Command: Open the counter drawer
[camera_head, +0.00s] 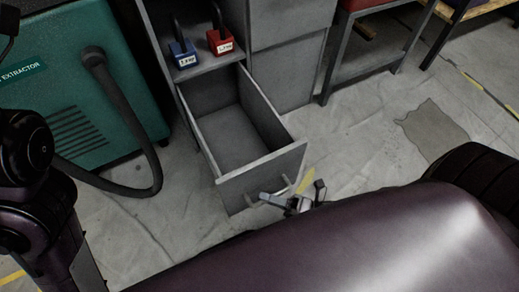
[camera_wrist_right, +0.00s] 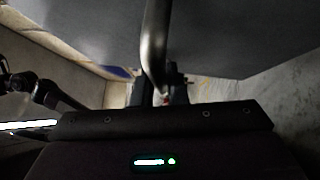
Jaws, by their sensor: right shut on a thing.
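The counter drawer (camera_head: 232,137) is pulled well out of the grey counter and its inside is empty. Its front panel (camera_head: 262,175) carries a bar handle (camera_head: 286,183). My right gripper (camera_head: 294,201) is at this handle, shut on it. In the right wrist view the handle (camera_wrist_right: 154,45) runs down to the gripper fingers (camera_wrist_right: 163,98), and the grey drawer front fills the top. My left arm shows at the left edge of the head view, but its gripper is out of sight.
A green extractor (camera_head: 80,85) with a black hose (camera_head: 130,115) stands left. A metal-legged table (camera_head: 350,50) is at right. The sheeted floor right of the drawer is clear.

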